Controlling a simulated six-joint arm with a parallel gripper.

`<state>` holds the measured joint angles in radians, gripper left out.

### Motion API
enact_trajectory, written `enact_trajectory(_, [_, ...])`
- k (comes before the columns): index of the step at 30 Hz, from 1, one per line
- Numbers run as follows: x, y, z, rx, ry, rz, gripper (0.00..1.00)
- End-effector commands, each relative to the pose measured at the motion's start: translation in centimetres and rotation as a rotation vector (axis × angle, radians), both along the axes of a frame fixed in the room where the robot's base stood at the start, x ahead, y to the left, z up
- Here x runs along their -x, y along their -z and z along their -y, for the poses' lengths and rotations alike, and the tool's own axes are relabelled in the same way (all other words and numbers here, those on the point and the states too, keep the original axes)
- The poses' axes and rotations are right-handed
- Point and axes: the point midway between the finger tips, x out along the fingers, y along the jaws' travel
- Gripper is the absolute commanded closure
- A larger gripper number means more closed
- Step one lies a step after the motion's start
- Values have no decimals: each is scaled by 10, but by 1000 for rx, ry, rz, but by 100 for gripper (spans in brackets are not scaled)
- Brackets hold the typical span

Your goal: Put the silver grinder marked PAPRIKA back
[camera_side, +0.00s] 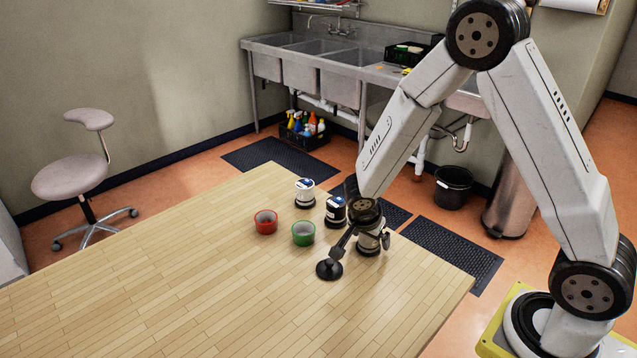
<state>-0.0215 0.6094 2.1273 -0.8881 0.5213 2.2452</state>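Below my forearm's end is a short silver cylinder (369,243) with a dark lower edge. It lines up with the two other grinders and may be the silver grinder, but my wrist overlaps it and no lettering is readable. My gripper (339,250) is a small dark shape in front and to the left of it, low over the table. Its fingers are too small to make out. A black round piece (329,270) is at the gripper's lower end. I cannot tell whether they touch. A white grinder (305,194) and a black grinder (336,214) stand upright behind.
The table's left and front are bare. Its far edge runs close behind the grinders. A stool (72,177) and sinks (335,75) are beyond the table.

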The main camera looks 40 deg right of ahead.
Motion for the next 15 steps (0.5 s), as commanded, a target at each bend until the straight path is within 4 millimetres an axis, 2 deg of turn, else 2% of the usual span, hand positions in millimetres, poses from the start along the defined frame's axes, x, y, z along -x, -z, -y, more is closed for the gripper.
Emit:
enact_trajectory(8, [0, 0, 0, 0, 0, -1, 0])
enact_trajectory(15, [0, -10, -4, 1, -1, 2, 0])
